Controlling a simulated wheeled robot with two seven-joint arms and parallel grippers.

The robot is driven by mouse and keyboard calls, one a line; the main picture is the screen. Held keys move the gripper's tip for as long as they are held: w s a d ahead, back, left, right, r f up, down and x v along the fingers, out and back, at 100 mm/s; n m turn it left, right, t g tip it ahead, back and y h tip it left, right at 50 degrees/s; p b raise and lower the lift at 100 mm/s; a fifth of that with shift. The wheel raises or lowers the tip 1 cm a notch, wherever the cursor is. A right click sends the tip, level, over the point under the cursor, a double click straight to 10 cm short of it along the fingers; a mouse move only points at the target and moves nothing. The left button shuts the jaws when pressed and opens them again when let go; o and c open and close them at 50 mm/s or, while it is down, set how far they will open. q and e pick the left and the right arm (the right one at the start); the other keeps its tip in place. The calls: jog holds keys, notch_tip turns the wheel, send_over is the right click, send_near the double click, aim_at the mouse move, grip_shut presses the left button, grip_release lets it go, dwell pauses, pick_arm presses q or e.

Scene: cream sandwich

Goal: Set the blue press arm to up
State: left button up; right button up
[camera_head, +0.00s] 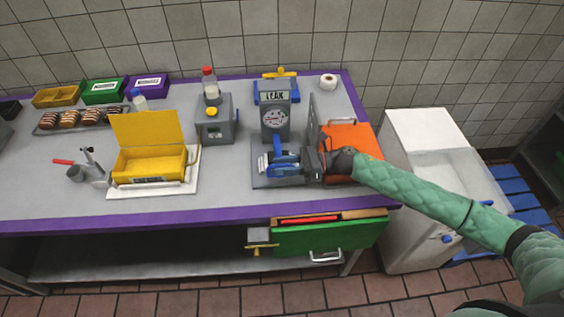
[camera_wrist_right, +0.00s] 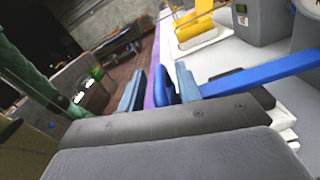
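The blue press arm (camera_head: 286,157) belongs to the grey press with a round dial (camera_head: 275,118) and a "LEAK" sign, near the right end of the table. In the head view the arm looks low, close over the press base. In the right wrist view the blue arm (camera_wrist_right: 262,76) runs in from the right, and a blue end piece shows between the two fingers. My right gripper (camera_head: 300,164) is beside the press. Its fingers (camera_wrist_right: 160,90) stand apart around the blue end, with a narrow gap visible on one side. My left gripper is not in view.
An orange box (camera_head: 347,139) and an upright grey panel (camera_head: 314,118) stand close by my right gripper. A grey machine with a bottle (camera_head: 214,122) is left of the press. A yellow open box (camera_head: 150,160) sits further left. Table shows free room at front.

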jog(key=shift+a, duration=0.2)
grip_shut()
